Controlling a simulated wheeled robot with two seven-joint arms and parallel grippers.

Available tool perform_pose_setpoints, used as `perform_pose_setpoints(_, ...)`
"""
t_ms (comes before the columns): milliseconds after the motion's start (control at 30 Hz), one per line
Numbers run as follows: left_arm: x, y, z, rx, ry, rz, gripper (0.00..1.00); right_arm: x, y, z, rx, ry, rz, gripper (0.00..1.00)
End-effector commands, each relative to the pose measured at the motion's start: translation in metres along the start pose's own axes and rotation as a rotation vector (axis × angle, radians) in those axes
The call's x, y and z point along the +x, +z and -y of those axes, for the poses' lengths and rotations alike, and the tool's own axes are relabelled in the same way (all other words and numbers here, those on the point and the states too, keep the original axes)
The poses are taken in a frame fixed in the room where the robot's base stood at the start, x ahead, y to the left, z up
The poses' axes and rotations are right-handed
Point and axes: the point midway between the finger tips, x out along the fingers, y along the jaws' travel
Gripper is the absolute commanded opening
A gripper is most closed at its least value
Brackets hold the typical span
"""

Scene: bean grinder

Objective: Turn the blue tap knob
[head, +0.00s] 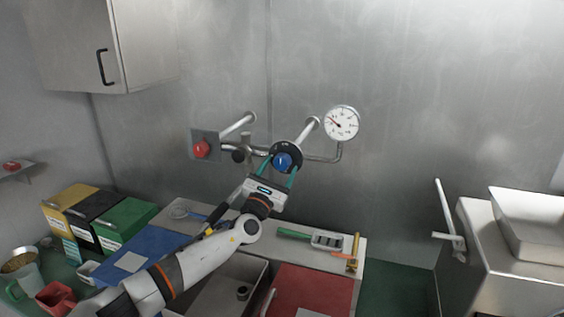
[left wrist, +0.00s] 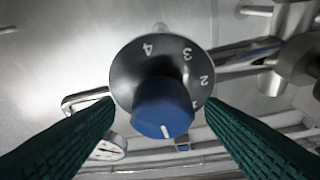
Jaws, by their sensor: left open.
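The blue tap knob (head: 282,161) sits on a round black dial on the wall pipework. In the left wrist view the knob (left wrist: 162,107) is in the middle, with a white mark on it and numbers on the dial (left wrist: 130,72) behind it. My left gripper (head: 283,173) is open, with its green fingers reaching up at the dial. In the left wrist view its fingers lie to the left and right of the knob, with gaps showing on both sides. I cannot tell how deep the fingertips are along the knob. My right gripper is not in view.
A red knob (head: 201,148) on a square plate is left of the blue one. A pressure gauge (head: 341,123) stands to the right on the same piping. A cabinet (head: 75,45) hangs upper left.

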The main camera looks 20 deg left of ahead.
Motion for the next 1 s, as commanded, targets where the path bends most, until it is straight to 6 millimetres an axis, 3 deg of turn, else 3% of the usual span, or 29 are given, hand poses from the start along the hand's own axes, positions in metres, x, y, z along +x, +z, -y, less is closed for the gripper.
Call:
perform_pose_setpoints(200, 0.02, 0.001, 0.001, 0.001, -0.001, 0.0, 0.64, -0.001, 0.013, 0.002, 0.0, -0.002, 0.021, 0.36)
perform_pose_setpoints(567, 0.024, 0.001, 0.0, -0.002, -0.001, 0.0, 0.64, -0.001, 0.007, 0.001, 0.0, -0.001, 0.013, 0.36)
perform_pose_setpoints(833, 0.023, 0.001, 0.0, -0.002, -0.001, 0.0, 0.2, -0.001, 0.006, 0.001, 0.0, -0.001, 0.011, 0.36)
perform_pose_setpoints(1000, 0.023, 0.001, 0.0, -0.009, -0.004, 0.0, 0.19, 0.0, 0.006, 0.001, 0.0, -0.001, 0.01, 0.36)
